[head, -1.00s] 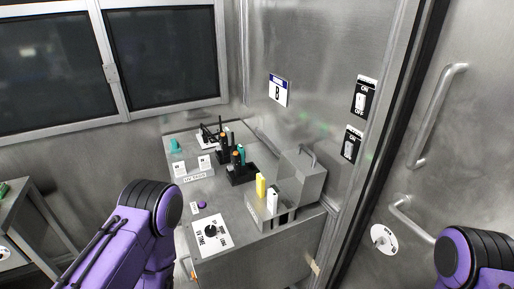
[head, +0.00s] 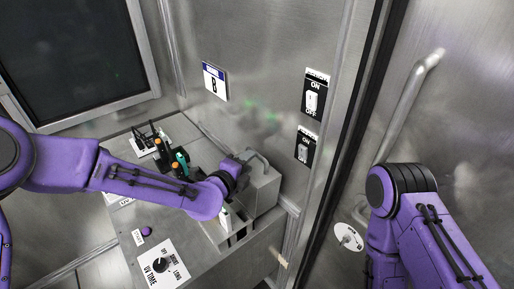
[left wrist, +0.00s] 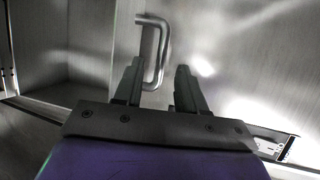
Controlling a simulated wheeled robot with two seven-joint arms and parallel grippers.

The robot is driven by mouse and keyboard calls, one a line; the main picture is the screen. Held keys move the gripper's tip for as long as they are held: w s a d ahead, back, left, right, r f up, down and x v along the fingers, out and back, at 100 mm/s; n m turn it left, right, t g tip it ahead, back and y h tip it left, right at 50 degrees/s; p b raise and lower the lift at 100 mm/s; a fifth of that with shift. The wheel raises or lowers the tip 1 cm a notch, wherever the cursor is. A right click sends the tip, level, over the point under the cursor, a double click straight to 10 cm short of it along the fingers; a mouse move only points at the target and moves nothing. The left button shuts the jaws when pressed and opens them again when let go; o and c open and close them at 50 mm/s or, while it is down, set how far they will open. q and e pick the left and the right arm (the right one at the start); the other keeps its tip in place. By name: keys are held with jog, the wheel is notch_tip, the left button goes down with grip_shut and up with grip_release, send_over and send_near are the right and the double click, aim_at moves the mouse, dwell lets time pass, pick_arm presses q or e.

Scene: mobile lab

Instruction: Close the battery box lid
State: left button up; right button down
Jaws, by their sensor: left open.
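The battery box (head: 238,238) stands on the right end of the steel worktop. Its lid (head: 265,189) stands open at the box's far right side, with a bent metal handle (head: 262,158) on it. My left gripper (head: 241,160) is at the lid handle, and my left forearm crosses over the worktop and hides part of the box. In the left wrist view the gripper (left wrist: 158,72) is open. The handle (left wrist: 163,45) shows ahead of and between its two fingers, not clamped. A white battery (head: 225,216) shows by the box. My right arm is in view, but its gripper is not.
The worktop also carries a timer dial (head: 160,265), a purple button (head: 146,231) and dark holders with tools (head: 170,160) behind my forearm. The wall with two switch panels (head: 313,95) rises close behind the lid. A door handle (head: 410,105) is at right.

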aim_at(258, 154)
pick_arm(q)
jog(key=w+d+p, duration=0.1)
jog(key=w+d, duration=0.1)
jog(key=shift+w+d+p, duration=0.25)
jog(key=shift+d+p, duration=0.1)
jog(key=shift+d, duration=0.05)
jog(key=shift+w+d+f, duration=0.2)
jog(key=shift+w+f, duration=0.2)
jog(key=shift+w, duration=0.25)
jog(key=shift+w+d+f, duration=0.15)
jog(key=shift+w+f, duration=0.2)
jog(key=shift+w, duration=0.25)
jog(key=shift+w+f, duration=0.15)
jog(key=shift+w, duration=0.1)
jog(key=shift+s+r, duration=0.2)
jog(key=shift+s, duration=0.25)
jog(key=c, duration=0.4)
grip_shut()
pick_arm(e)
jog(key=r, duration=0.1)
jog(key=s+r, duration=0.1)
jog(key=shift+s+r, duration=0.15)
jog(key=shift+r, duration=0.25)
